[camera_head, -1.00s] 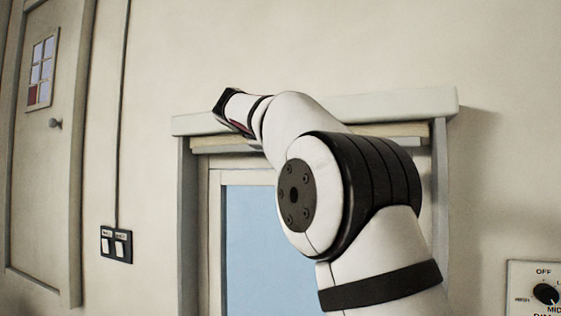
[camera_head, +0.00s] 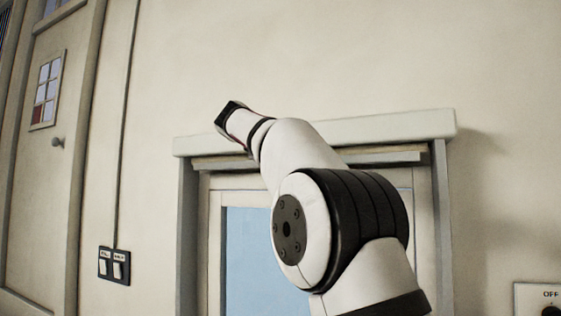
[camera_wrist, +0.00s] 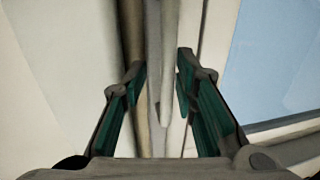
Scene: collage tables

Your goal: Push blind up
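The blind (camera_head: 222,162) shows as a thin beige strip high in the window, just under the white top ledge (camera_head: 400,126). My arm covers its middle. My wrist end is in front of the wall above the ledge in the head view; the fingers are hidden there. In the wrist view my gripper (camera_wrist: 162,72) has its two green-padded fingers apart. Long pale and brown edges run between and beyond them; I cannot tell which is the blind, or whether a finger touches it. Blue window glass (camera_wrist: 280,60) is at the right.
The window frame (camera_head: 187,240) stands around the blue pane. A switch plate (camera_head: 114,265) is on the wall to its left, with a door (camera_head: 50,180) farther left. A dial panel (camera_head: 538,298) is at the lower right.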

